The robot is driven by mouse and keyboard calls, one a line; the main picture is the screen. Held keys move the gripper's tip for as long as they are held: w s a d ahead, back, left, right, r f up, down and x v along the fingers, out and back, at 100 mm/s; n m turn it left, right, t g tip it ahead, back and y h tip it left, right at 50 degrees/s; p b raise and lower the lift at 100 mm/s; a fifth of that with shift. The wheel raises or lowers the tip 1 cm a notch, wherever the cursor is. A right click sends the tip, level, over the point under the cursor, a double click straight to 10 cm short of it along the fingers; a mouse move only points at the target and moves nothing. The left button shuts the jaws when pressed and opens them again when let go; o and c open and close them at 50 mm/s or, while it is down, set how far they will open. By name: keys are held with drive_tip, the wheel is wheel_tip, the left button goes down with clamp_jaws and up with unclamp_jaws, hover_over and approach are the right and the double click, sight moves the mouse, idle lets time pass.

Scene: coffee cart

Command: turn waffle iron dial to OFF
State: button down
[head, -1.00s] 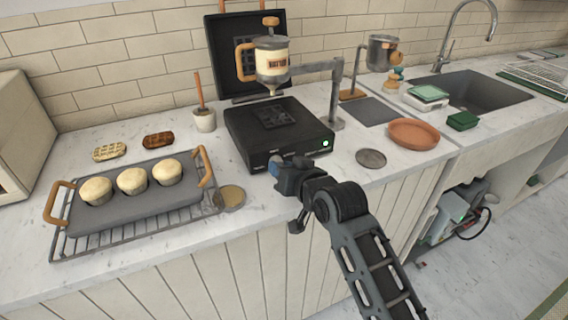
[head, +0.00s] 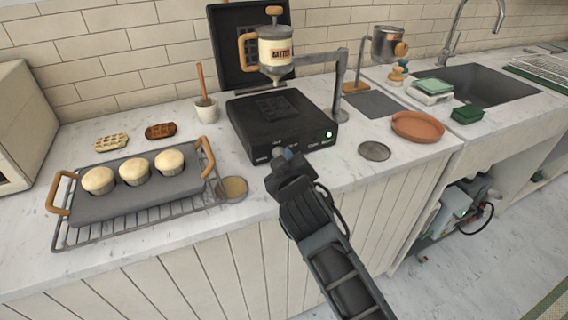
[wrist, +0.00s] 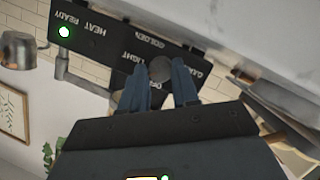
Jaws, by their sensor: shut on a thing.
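The black waffle iron (head: 285,120) stands on the counter in the head view, its lid open upright behind its base. In the wrist view its front panel (wrist: 108,45) appears upside down, with labels such as READY, HEAT, GOLDEN, LIGHT, DARK and OFF. The round grey dial (wrist: 160,68) sits among the labels, between my blue fingertips. My gripper (wrist: 159,88) is shut on the dial; the head view also shows the gripper (head: 283,153) at the front of the iron. I cannot read where the dial points. The green light (wrist: 64,32) by READY is lit.
A batter dispenser (head: 276,48) hangs on a stand above the iron. A rack with muffins (head: 134,171) is at left, with a round disc (head: 233,188) beside it. A grey disc (head: 374,151) and terracotta dish (head: 418,126) lie to the right.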

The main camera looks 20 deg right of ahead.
drive_tip(key=shift+f+n+h, duration=0.1)
drive_tip(key=shift+n+h, duration=0.2)
drive_tip(key=shift+n, duration=0.2)
drive_tip(key=shift+b, duration=0.3)
drive_tip(key=c, duration=0.8)
unclamp_jaws()
drive_tip(key=shift+c, duration=0.2)
drive_tip(key=shift+s, duration=0.1)
drive_tip(key=b+v, duration=0.1)
drive_tip(key=v, duration=0.6)
drive_tip(key=shift+s+a, duration=0.1)
drive_tip(key=shift+s, duration=0.2)
